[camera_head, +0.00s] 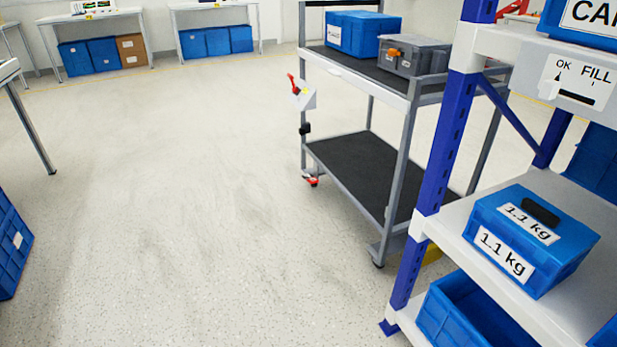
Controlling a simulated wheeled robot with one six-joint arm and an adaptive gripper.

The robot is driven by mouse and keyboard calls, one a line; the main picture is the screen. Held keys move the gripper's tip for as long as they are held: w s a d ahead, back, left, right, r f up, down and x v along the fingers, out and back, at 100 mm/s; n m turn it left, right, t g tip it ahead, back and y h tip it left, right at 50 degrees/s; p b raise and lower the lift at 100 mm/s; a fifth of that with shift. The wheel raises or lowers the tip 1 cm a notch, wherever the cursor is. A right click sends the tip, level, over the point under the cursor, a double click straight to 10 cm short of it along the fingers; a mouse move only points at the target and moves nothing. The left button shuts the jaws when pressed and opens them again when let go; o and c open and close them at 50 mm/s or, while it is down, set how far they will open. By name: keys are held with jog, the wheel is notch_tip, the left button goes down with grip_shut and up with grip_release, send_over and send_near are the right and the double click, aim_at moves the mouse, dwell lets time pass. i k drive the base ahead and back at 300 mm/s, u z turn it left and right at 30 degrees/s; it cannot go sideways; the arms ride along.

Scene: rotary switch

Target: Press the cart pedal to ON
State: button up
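A grey two-shelf cart (392,218) with black shelf mats stands right of centre, behind the blue rack post. My gripper is not in view.
A rack with a blue post (436,160) stands close on the right, with a blue 1.1 kg box (531,240) on its shelf. A blue box (362,34) and a grey case (414,55) sit on the cart. A blue crate (12,245) is at the left edge. The floor (190,200) between is clear.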

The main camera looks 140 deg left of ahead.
aim_at(308, 177)
jog(key=u, duration=4.8)
jog(key=i, duration=2.8)
jog(key=u, duration=0.05)
